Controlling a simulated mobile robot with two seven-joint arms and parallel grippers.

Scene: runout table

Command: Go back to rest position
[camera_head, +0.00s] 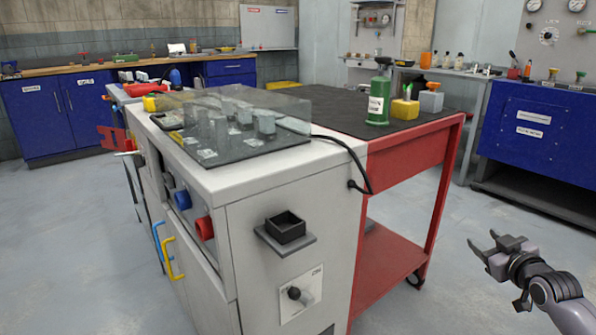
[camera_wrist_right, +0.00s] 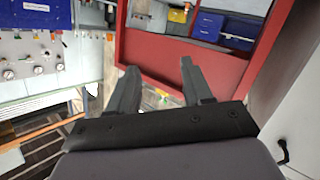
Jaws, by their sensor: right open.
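My right gripper (camera_head: 482,243) is at the lower right of the head view, over open floor and to the right of the red cart. Its two fingers are apart with nothing between them. In the right wrist view my right gripper (camera_wrist_right: 160,85) also shows open and empty, with the red cart frame (camera_wrist_right: 180,55) beyond it. My left gripper is not in the head view.
A white cabinet (camera_head: 290,225) with a clear cover (camera_head: 225,115) stands in front. The red cart (camera_head: 395,165) adjoins it, with a green bottle (camera_head: 379,95) on its dark top. Blue cabinets (camera_head: 60,115) stand behind. Grey floor (camera_head: 450,290) surrounds my right gripper.

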